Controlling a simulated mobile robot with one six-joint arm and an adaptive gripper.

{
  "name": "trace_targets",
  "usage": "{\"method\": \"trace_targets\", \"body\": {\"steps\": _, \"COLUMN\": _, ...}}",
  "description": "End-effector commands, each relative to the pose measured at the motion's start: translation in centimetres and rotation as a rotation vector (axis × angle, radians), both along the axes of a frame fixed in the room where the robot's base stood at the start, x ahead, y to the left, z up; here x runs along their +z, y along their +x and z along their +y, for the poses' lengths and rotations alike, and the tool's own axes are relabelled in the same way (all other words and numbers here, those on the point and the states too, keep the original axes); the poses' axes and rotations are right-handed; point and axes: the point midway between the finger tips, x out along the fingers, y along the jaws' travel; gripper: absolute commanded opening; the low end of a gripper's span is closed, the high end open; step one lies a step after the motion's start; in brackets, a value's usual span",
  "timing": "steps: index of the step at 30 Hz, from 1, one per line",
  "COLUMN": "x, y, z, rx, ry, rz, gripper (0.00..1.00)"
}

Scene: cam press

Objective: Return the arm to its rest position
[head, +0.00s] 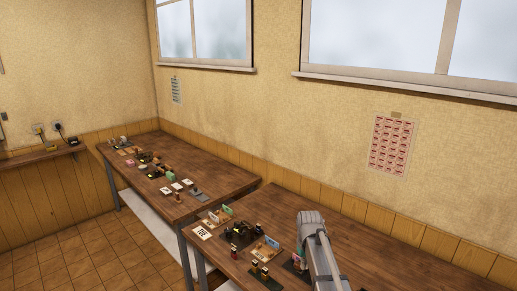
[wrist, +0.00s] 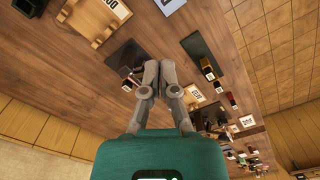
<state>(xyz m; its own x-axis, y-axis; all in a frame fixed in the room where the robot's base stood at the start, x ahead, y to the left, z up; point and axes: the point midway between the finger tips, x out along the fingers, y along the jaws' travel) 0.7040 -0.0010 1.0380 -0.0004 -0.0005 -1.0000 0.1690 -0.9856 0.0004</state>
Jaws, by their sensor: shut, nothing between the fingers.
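My gripper (wrist: 157,75) shows in the wrist view with its two grey fingertips together and nothing between them. It hangs above a brown wooden table. Beyond the fingertips, a dark plate (wrist: 122,60) with a small red and dark piece lies on the table, partly hidden by the fingers. In the head view my grey arm (head: 314,245) rises over the near table (head: 375,245) at the lower right. I cannot make out the gripper's fingers there.
The near table holds a white card (head: 202,233) and several small dark stations (head: 240,233) at its left end. A second table (head: 215,175) with several small items stands behind. The near table's right part looks clear. A wall with windows runs along the back.

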Motion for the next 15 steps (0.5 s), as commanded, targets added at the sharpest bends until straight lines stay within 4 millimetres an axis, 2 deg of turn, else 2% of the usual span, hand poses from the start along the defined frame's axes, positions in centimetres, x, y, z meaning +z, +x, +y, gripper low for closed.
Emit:
{"method": "trace_targets", "body": {"steps": 1, "x": -0.1, "y": -2.6, "z": 0.0, "rx": -0.015, "ry": 0.0, "rz": 0.0, "gripper": 0.0}}
{"method": "trace_targets", "body": {"steps": 6, "x": -0.2, "y": -7.9, "z": 0.0, "rx": -0.069, "ry": 0.0, "rz": 0.0, "gripper": 0.0}}
{"method": "trace_targets", "body": {"steps": 12, "x": -0.3, "y": -13.4, "z": 0.0, "rx": -0.128, "ry": -0.001, "rz": 0.0, "gripper": 0.0}}
{"method": "trace_targets", "body": {"steps": 15, "x": -0.4, "y": -15.2, "z": 0.0, "rx": -0.149, "ry": -0.001, "rz": 0.0, "gripper": 0.0}}
